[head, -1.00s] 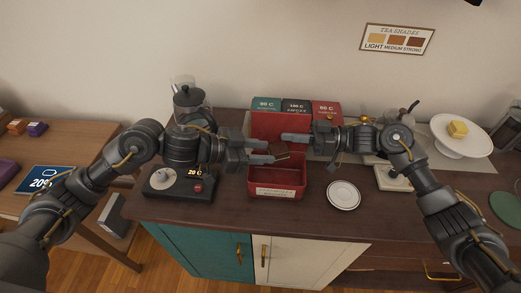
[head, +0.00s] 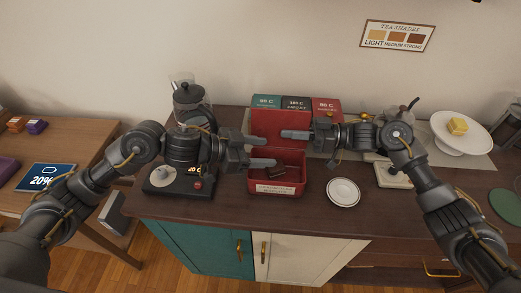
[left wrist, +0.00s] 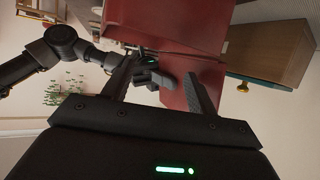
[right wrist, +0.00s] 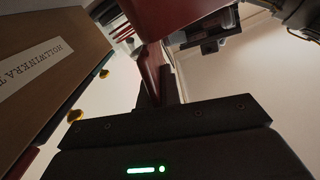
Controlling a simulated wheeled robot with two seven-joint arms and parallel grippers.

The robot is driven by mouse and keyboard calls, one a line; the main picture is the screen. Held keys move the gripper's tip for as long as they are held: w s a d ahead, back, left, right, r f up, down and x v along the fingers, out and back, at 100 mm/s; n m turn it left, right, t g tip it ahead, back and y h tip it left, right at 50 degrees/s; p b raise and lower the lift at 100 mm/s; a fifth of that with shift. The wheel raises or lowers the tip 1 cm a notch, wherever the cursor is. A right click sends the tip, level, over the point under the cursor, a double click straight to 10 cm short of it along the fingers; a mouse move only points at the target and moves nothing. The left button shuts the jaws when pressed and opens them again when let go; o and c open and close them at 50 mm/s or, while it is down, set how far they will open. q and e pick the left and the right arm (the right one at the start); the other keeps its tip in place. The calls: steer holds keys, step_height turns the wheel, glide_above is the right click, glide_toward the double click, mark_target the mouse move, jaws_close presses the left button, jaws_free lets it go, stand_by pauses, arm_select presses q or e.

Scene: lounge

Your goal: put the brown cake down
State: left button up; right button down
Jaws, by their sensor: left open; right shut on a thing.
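The brown cake (head: 276,173) lies inside the red box (head: 262,187), in its open front part on the counter. My left gripper (head: 262,152) is open and empty, just above and left of the cake, with its fingers apart. In the left wrist view the left gripper (left wrist: 160,88) has nothing between its fingers, and red panels show beyond. My right gripper (head: 290,134) is shut on the raised red lid (head: 278,118) of the box. In the right wrist view the right gripper (right wrist: 157,85) has the red lid's edge (right wrist: 155,65) between its fingers.
A white plate (head: 343,191) lies right of the box. Tea boxes (head: 325,105) stand behind the lid. A cake stand (head: 462,133) holds a yellow piece.

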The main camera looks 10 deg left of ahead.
arm_select(q)
steer(key=shift+r, duration=0.15)
steer(key=v, duration=1.2)
steer(key=shift+r, duration=0.5)
arm_select(e)
steer(key=c, duration=1.6)
jaws_free()
steer(key=shift+o, duration=0.4)
